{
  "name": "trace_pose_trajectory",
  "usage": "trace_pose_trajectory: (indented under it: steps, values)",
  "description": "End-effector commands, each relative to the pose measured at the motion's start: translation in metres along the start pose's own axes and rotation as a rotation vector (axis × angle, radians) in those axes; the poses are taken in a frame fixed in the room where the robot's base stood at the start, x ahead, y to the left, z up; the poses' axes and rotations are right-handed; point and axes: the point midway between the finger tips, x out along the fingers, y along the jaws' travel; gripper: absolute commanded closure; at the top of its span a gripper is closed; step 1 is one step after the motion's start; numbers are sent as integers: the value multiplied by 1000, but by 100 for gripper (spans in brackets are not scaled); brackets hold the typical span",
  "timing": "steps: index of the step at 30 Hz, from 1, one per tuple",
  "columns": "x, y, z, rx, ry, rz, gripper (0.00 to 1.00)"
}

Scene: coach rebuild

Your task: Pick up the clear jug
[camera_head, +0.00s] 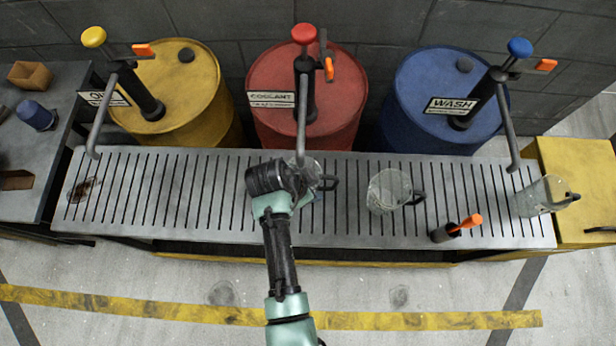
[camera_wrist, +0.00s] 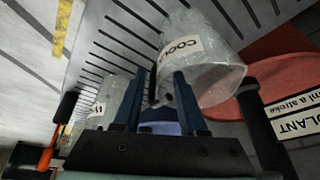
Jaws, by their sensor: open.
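Several clear jugs with dark handles stand on the slatted bench top. One jug (camera_head: 309,168) is under the red drum's spout, partly hidden by my gripper. It shows in the wrist view with a label starting "COOL" (camera_wrist: 212,80), just beyond the fingers. A second jug (camera_head: 387,192) stands to its right, its handle to the right. A third jug (camera_head: 540,198) is at the bench's right end. A jug with a partly hidden label (camera_wrist: 112,94) shows behind the left finger. My gripper (camera_head: 312,194) is open beside the first jug. In the wrist view its blue fingers (camera_wrist: 160,88) have a dark part, perhaps a handle, between them.
Yellow (camera_head: 182,90), red (camera_head: 335,95) and blue (camera_head: 425,90) drums with pumps stand behind the slatted bench (camera_head: 220,205). Their spouts hang over it. The bench's left half is mostly clear.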

Motion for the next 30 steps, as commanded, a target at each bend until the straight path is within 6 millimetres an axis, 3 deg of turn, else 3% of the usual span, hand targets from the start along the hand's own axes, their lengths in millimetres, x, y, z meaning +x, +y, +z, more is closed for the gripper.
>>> trace_pose_trajectory:
  steps: [3,10,30]
  values:
    - [0,0,0,0,0,0,59]
    - [0,0,0,0,0,0,100]
    - [0,0,0,-1,0,0,100]
